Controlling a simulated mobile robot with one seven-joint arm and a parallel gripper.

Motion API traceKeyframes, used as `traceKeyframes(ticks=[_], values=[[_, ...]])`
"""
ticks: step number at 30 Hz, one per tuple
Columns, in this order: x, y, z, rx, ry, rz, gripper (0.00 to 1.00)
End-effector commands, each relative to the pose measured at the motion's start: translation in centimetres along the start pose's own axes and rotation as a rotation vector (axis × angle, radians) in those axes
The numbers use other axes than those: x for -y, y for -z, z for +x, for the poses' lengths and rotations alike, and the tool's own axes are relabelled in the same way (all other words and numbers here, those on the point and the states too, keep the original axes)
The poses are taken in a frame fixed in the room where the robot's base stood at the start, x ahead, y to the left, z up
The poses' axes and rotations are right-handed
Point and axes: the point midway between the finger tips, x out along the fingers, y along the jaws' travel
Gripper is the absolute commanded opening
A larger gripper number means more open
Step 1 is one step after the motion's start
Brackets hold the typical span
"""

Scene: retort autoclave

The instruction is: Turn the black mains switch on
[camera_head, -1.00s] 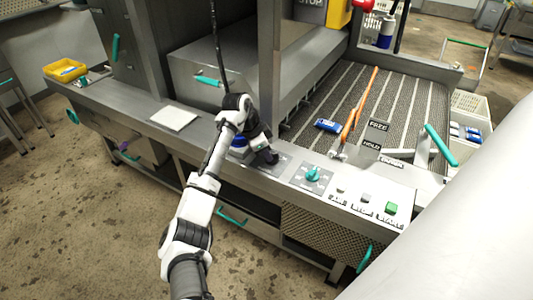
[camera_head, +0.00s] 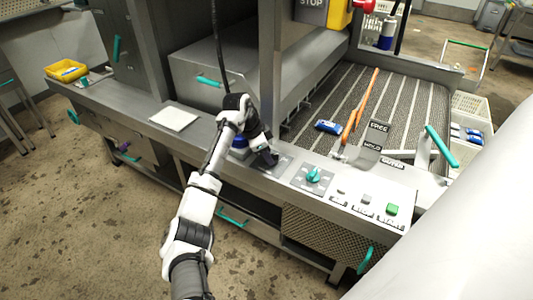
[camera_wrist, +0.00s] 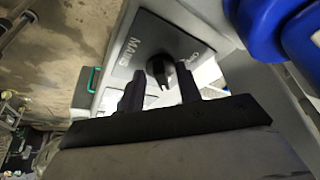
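The black mains switch (camera_wrist: 162,69) is a knob on a grey plate (camera_wrist: 128,50) lettered MAINS in the wrist view. My gripper (camera_wrist: 160,90) has its two dark fingers spread, one on each side of the knob. A narrow gap seems to show between knob and fingers, but I cannot tell whether either finger touches it. In the head view my gripper (camera_head: 270,160) is down at the front ledge, and it hides the knob. Part of the grey plate (camera_head: 284,163) shows beside it.
A blue object (camera_wrist: 262,20) is close beside the gripper in the wrist view. Right of the plate are a teal rotary knob (camera_head: 313,175) and a green button (camera_head: 391,209). A white pad (camera_head: 174,118) lies left on the ledge. The conveyor (camera_head: 400,110) is behind.

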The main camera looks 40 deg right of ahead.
Motion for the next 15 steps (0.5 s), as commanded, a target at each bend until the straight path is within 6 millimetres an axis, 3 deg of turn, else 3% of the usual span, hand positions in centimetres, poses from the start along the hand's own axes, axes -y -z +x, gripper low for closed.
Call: traceKeyframes(ticks=[8, 15], values=[[0.1, 0.0, -1.8, -0.002, 0.004, 0.002, 0.35], [0.1, -0.1, -7.1, -0.001, 0.004, 0.001, 0.35]])
